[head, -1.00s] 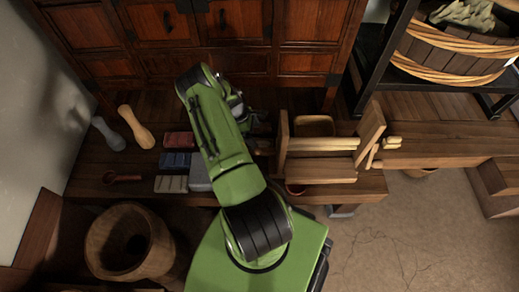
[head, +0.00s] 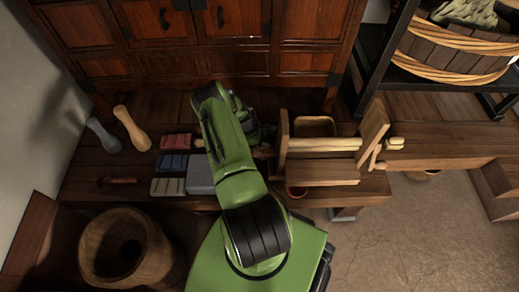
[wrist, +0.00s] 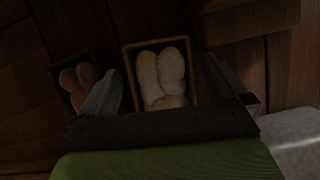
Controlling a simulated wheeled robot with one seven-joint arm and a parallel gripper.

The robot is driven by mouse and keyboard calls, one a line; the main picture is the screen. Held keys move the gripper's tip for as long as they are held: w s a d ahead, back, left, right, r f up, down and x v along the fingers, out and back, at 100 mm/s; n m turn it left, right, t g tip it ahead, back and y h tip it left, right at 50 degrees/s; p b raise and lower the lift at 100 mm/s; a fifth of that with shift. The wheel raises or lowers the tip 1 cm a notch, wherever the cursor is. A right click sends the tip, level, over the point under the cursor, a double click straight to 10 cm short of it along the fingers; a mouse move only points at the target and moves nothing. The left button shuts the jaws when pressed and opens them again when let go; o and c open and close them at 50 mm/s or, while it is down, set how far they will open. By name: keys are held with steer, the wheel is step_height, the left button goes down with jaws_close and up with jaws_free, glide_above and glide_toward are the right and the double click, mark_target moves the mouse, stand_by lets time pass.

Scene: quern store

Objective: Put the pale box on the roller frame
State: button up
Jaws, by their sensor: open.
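In the wrist view a small wooden-rimmed box (wrist: 128,72) holding pale, rounded lumps lies between the two fingers of my gripper (wrist: 168,92). The gripper is open, with a finger on each side and no clear contact. I cannot tell how far below the fingertips the box is. In the head view my green arm hides the fingers and this box. The roller frame (head: 322,172), a wooden stand with upright ends and a pale roller lying across it, stands on the low wooden bench just right of my arm.
A second box (wrist: 58,92) with reddish lumps sits close to the left finger. Red (head: 176,141), blue (head: 173,163) and pale grey (head: 168,187) ribbed blocks and a grey block (head: 200,176) lie left of my arm. A wooden mortar (head: 125,248) stands front left; a cabinet (head: 200,60) stands behind.

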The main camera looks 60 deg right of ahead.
steer(key=shift+f, duration=0.15)
steer(key=c, duration=1.2)
steer(key=shift+o, duration=0.2)
step_height(320, 180, up, 13)
steer(key=p, duration=0.5)
steer(key=w+a, duration=0.3)
steer(key=w, duration=0.5)
steer(key=w+a, duration=0.3)
steer(key=w, duration=0.5)
steer(key=shift+w+a+f, duration=0.25)
steer(key=shift+w+a, duration=0.05)
steer(key=shift+w, duration=0.1)
